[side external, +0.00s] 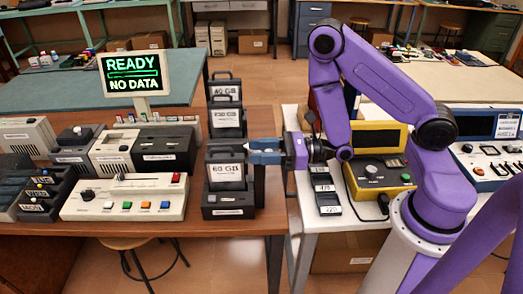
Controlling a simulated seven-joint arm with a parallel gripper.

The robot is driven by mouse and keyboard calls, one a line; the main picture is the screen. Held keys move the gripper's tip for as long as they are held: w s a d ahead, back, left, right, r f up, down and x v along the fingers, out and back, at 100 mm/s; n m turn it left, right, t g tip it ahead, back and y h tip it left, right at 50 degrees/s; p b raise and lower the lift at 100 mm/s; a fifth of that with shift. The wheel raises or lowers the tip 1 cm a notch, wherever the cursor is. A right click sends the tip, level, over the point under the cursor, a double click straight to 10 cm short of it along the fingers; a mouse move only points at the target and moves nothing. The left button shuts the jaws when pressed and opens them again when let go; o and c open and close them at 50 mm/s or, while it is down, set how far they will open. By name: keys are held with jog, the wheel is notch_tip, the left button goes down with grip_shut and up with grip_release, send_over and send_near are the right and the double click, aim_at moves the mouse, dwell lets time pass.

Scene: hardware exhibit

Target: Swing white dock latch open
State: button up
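My gripper (252,151), with blue fingers, points left at the upper right edge of a black dock (228,212) that holds a drive labelled 60 GB (227,174). The fingers overlap the dock's edge in this view; I cannot tell whether they touch it or whether they are open. A white console (88,209) with several coloured buttons stands left of that dock. No white latch can be clearly picked out.
More black docks with labelled drives (227,122) stand in a row behind. A screen reading READY, NO DATA (135,73) stands at the back. Right of the gap between tables are a handheld meter (325,192) and a yellow instrument (378,140).

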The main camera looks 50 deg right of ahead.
jog(key=shift+s+d+n+g+y, duration=0.1)
jog(key=shift+d+n+g+y, duration=0.1)
jog(key=shift+n+g+y, duration=0.7)
jog(key=shift+d+n+g+y, duration=0.15)
jog(key=shift+n+g+y, duration=0.5)
jog(key=shift+g, duration=0.45)
jog(key=shift+d+n+g+y, duration=0.15)
jog(key=shift+n+g+y, duration=0.2)
jog(key=shift+n+g, duration=0.6)
jog(key=n+g, duration=0.1)
jog(key=g, duration=0.1)
jog(key=n+g+y, duration=0.1)
jog(key=g, duration=0.1)
jog(key=d+n+g, duration=0.1)
jog(key=n+g, duration=0.1)
jog(key=g, duration=0.1)
jog(key=d, duration=1.7)
jog(key=s+a+r+n+h, duration=0.3)
jog(key=s+a+n+h, duration=0.4)
jog(key=s+n, duration=0.4)
jog(key=s+a+r+n+h, duration=0.3)
jog(key=s+a+n+h, duration=0.4)
jog(key=n, duration=1.2)
jog(key=s+h, duration=0.3)
jog(key=s, duration=0.1)
jog(key=shift+a+r+n, duration=0.15)
jog(key=shift+r+n, duration=0.1)
jog(key=shift+n, duration=0.05)
jog(key=shift+f, duration=0.1)
